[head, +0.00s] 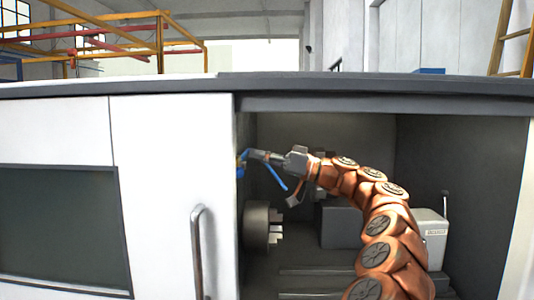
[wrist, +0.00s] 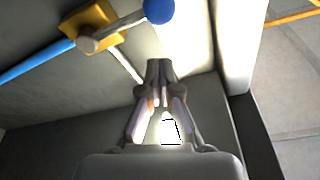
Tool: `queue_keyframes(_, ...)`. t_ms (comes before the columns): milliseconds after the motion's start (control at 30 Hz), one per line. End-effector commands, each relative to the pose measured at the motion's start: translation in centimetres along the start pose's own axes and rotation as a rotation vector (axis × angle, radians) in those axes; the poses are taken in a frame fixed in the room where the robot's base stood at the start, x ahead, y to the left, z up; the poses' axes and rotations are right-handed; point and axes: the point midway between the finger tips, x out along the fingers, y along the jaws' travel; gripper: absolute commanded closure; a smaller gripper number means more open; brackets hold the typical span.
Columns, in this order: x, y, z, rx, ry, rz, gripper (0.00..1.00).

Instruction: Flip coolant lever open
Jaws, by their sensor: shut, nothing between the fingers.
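The coolant lever shows at the top of the wrist view as a pale metal rod (wrist: 118,27) with a blue ball knob (wrist: 159,11) at its right end. Its left end pivots on a yellow valve body (wrist: 92,22), with a blue pipe (wrist: 38,61) running off to the left. My gripper (wrist: 159,64) is shut and empty, its tips below the knob in the picture and apart from it. In the head view my gripper (head: 254,154) reaches to the left inner wall of the machine, beside small blue parts (head: 240,172), partly hidden by the wall's edge.
The machine's white door (head: 170,180) with a bar handle (head: 198,252) stands left of the opening. A round chuck (head: 257,226) sits below my gripper inside. A grey-white block with a small lever (head: 431,236) is at the right. The space above the chuck is mostly free.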

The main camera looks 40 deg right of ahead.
Motion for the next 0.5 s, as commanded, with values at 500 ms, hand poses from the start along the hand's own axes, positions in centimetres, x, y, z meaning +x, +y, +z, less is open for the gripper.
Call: queue_keyframes(500,0.7,-0.1,2.6,0.001,-0.003,-0.001,1.00)
